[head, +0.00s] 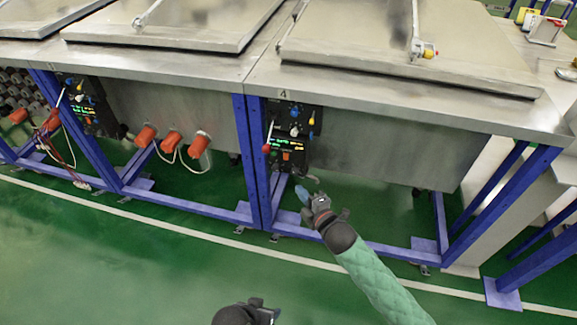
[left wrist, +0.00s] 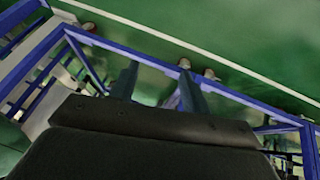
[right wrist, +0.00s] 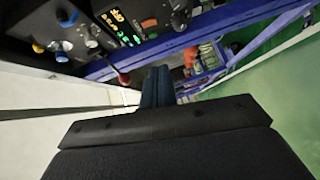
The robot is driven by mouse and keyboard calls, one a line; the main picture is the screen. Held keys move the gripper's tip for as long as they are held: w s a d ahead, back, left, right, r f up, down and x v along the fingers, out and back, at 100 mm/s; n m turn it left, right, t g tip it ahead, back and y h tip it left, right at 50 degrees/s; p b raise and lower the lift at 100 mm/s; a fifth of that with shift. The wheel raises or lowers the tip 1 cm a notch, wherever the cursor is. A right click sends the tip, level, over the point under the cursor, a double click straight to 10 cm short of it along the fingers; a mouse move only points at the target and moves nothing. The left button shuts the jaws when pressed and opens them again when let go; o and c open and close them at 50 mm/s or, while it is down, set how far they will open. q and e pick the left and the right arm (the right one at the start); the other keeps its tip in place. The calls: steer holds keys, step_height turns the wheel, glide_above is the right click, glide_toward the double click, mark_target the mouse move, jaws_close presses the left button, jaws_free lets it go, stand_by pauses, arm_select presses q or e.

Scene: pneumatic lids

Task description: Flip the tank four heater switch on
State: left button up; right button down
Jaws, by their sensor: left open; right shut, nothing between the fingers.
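The black control panel (head: 278,128) of tank four hangs under the tank's top, below a "4" label (head: 283,93). It carries knobs, green digits and a small orange-red switch (head: 286,156) at its lower part. In the right wrist view the panel (right wrist: 60,18) fills the upper left, with an orange-red switch (right wrist: 149,23) beside lit digits; its on or off position is unclear. My right gripper (head: 303,192) is shut and empty, below and slightly right of the panel, apart from it. Its closed fingers show in the right wrist view (right wrist: 157,86). My left gripper (left wrist: 158,88) is open and empty.
A red-tipped lever (head: 266,148) stands at the panel's left edge. Blue frame legs (head: 259,165) flank it on the left. The neighbouring tank has its own panel (head: 82,105) and orange plugs (head: 172,138). The green floor (head: 130,260) in front is open.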

stand_by(0.5)
steer(key=p, duration=0.2)
glide_toward(281, 157)
steer(key=a+x, duration=0.1)
steer(key=x, duration=0.3)
steer(key=shift+w+d, duration=0.25)
arm_select(q)
step_height(281, 157, up, 8)
steer(key=s+a, duration=0.1)
steer(key=shift+g, duration=0.4)
steer(key=shift+s+f, duration=0.1)
